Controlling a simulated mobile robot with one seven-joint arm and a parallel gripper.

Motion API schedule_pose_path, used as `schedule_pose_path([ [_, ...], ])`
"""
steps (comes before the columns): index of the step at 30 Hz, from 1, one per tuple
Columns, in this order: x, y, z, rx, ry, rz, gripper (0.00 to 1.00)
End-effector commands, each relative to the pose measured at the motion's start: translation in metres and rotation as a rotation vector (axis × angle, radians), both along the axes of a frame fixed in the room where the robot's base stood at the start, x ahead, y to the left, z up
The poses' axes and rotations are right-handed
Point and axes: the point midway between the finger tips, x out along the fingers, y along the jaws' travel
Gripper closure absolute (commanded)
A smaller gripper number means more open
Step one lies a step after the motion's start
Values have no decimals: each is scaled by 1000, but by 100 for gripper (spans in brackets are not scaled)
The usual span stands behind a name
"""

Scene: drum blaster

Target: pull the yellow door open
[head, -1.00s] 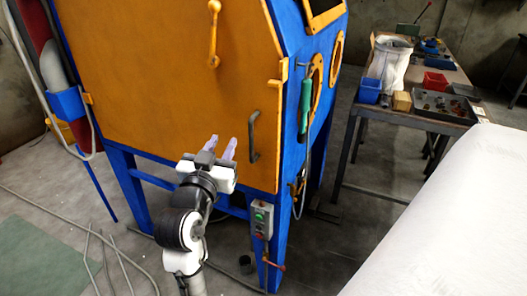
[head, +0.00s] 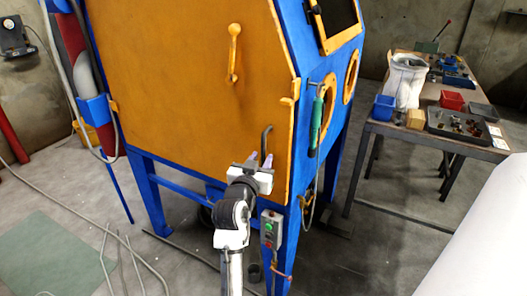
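The yellow door (head: 185,70) fills the near side of a blue-framed cabinet and looks closed. A dark bar handle (head: 264,139) stands upright near the door's lower right edge. A yellow lever (head: 233,52) is fixed higher up on the door. My gripper (head: 260,161) is in front of the door at the handle's lower end, its two pale fingers pointing up toward it. The fingers show a gap between them, so it looks open. The handle's lower end is hidden behind the fingers, and I cannot tell whether they touch it.
A control box (head: 271,230) with buttons hangs at the cabinet's front leg. A green-handled tool (head: 316,122) hangs on the blue side. A workbench (head: 400,132) with bins stands at the right. A large white surface (head: 480,240) fills the lower right. Hoses lie on the floor at left.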

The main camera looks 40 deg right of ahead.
Motion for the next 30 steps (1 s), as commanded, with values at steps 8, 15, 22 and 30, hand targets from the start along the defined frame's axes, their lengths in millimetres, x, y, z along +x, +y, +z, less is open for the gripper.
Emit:
schedule_pose_path([
  [8, 15, -22, 0, 1, 1, -1, 70],
  [15, 16, -24, 0, 0, -1, 0, 70],
  [22, 16, -24, 0, 0, 0, 0, 92],
  [30, 16, -24, 0, 0, 0, 0, 100],
])
